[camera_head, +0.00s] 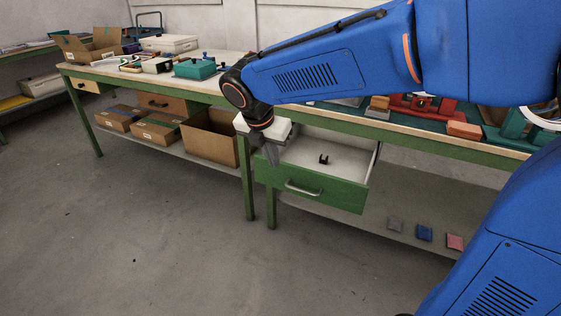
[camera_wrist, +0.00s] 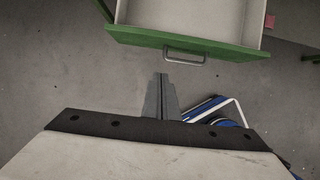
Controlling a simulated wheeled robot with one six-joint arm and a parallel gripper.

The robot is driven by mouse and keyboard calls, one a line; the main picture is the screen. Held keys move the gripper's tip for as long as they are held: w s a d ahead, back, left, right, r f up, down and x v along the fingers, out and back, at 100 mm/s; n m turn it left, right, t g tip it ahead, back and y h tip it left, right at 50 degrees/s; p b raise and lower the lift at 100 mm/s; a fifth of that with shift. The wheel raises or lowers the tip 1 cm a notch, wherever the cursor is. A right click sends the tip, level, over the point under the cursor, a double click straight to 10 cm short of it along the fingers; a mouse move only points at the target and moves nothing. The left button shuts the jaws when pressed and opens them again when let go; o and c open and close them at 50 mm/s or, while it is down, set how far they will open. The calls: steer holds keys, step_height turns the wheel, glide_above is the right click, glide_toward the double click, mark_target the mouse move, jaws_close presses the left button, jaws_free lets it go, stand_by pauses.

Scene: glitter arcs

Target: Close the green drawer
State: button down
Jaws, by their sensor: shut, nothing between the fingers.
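The green drawer (camera_head: 318,187) stands pulled out below the workbench in the head view, with a pale inside and a grey bar handle on its front. A small black object (camera_head: 324,159) lies in it. In the wrist view the drawer's green front edge (camera_wrist: 225,47) and handle (camera_wrist: 184,57) are at the top. My gripper (camera_head: 272,156) is shut and empty, pointing down near the drawer's left front corner in the head view. In the wrist view the closed fingers (camera_wrist: 160,97) are apart from the handle, on the outer side of the drawer front.
The workbench (camera_head: 223,89) carries a teal box (camera_head: 195,68), a red tool (camera_head: 422,104) and orange blocks. Cardboard boxes (camera_head: 212,138) stand on the lower shelf at left. Small coloured pieces (camera_head: 424,233) lie at lower right. The floor in front of the drawer is clear.

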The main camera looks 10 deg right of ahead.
mark_target(285, 166)
steer(key=w+d+f, duration=0.1)
steer(key=f, duration=0.1)
steer(key=w+d+f, duration=0.1)
steer(key=w+f, duration=0.1)
steer(key=f, duration=0.1)
steer(key=w+d+f, duration=0.1)
steer(key=w+f, duration=0.1)
steer(key=f, duration=0.1)
steer(key=shift+d+f, duration=0.1)
steer(key=shift+d, duration=0.3)
steer(key=shift+w+d, duration=0.3)
steer(key=shift+w, duration=0.15)
steer(key=shift+w, duration=0.1)
steer(key=w+d, duration=0.8)
steer(key=w, duration=0.3)
steer(key=w+d, duration=0.8)
steer(key=w, duration=0.2)
steer(key=shift+w, duration=0.4)
steer(key=shift+w+r, duration=0.1)
steer(key=shift+r, duration=0.15)
